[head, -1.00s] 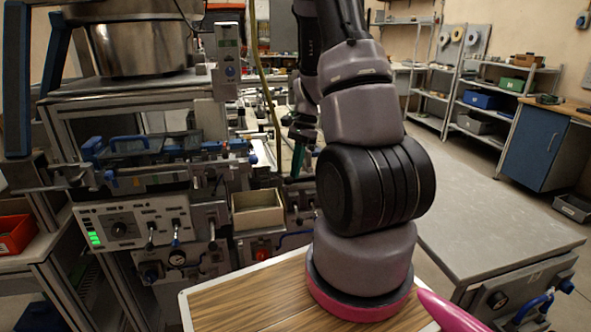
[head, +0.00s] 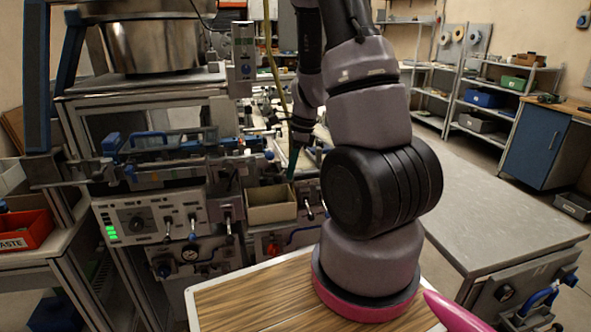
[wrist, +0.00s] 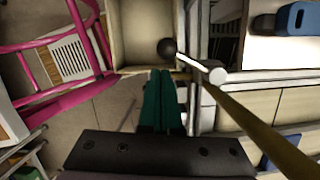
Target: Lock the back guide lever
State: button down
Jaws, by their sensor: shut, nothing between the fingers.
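My gripper shows in the wrist view (wrist: 160,76) as two green fingers pressed together with nothing between them. In the head view its teal tips (head: 291,174) point down just behind the open tan box. A lever with a round black knob (wrist: 167,47) and a short metal arm lies just beyond the fingertips in the wrist view. Its arm runs right to a pale round hub (wrist: 217,76). The frames do not confirm that this is the back guide lever. I cannot tell whether the fingers touch the knob. My arm hides part of the machine in the head view.
The tan box (head: 272,213) is on the machine's front, beside the control panel (head: 150,221) with green lights. A yellowish cable (wrist: 262,128) crosses the wrist view near the hub. A bare grey table (head: 490,215) stands at right.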

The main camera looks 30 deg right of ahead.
jog(key=shift+w+a, duration=0.15)
jog(key=shift+a, duration=0.25)
jog(key=shift+a, duration=0.1)
dwell(0.3)
